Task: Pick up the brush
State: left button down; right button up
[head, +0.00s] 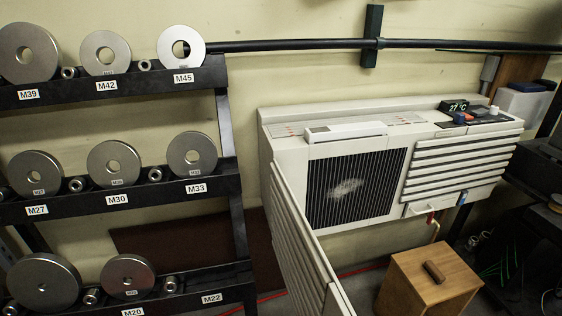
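A small brown oblong object (434,272), which looks like a wooden-backed brush, lies on top of a wooden box (405,290) at the lower right of the head view. Its bristles cannot be made out. It lies apart from the other things, with bare wood around it. Neither of my grippers is in view, so their state and distance from the brush do not show.
A wall air conditioner (285,150) has a dark grille (330,168) with a pale dusty patch. Its slatted panel (298,250) hangs open left of the box. A rack (110,90) of metal rings fills the left. A dark bench (545,225) stands right.

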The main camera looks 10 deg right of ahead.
aim_at(439, 277)
jog(key=z, duration=1.5)
